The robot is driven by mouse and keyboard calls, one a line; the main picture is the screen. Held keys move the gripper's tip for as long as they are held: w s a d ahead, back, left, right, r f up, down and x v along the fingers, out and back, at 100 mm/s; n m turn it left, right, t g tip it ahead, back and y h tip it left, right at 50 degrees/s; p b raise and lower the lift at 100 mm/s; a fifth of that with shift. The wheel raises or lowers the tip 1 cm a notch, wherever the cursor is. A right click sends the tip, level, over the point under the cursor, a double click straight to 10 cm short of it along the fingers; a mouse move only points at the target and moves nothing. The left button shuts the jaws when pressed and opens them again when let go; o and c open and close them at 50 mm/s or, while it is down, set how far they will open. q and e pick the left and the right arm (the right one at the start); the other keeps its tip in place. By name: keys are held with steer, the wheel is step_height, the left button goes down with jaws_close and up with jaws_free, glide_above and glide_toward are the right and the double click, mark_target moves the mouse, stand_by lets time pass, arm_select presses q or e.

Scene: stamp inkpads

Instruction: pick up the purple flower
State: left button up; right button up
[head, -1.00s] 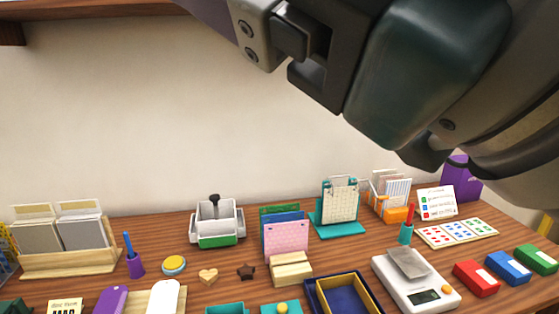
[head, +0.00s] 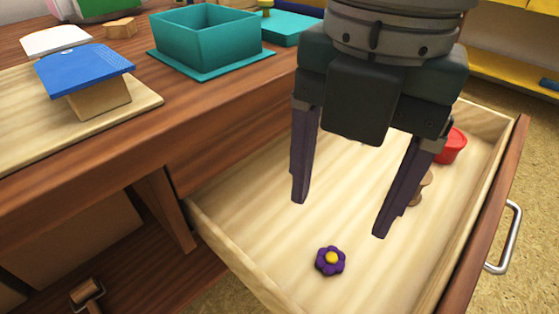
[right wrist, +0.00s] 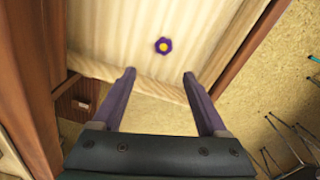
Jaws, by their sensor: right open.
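The purple flower (head: 330,261) has a yellow centre and lies flat on the light wooden floor of the open drawer (head: 265,205), towards its near end in the head view. It also shows in the right wrist view (right wrist: 163,46), ahead of the fingertips. My right gripper (head: 338,218) hangs over the drawer with its two fingers spread wide and nothing between them. In the head view its fingertips are above and behind the flower, apart from it. In the right wrist view the gripper (right wrist: 159,74) is also open and empty. My left gripper is not in view.
A red object (head: 452,146) and a small wooden piece (head: 424,188) lie at the drawer's right side, partly behind a finger. The drawer has a metal handle (head: 508,240). A teal box (head: 208,40) and a blue-topped block (head: 88,75) stand on the desk.

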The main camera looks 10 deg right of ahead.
mark_target(332, 255)
steer(key=f+b, duration=0.1)
steer(key=f, duration=0.2)
steer(key=f+b, duration=0.2)
steer(key=f, duration=0.1)
steer(key=d+f+b, duration=0.1)
steer(key=f, duration=0.3)
steer(key=shift+w, duration=0.3)
steer(key=shift+a, duration=0.1)
jaws_close()
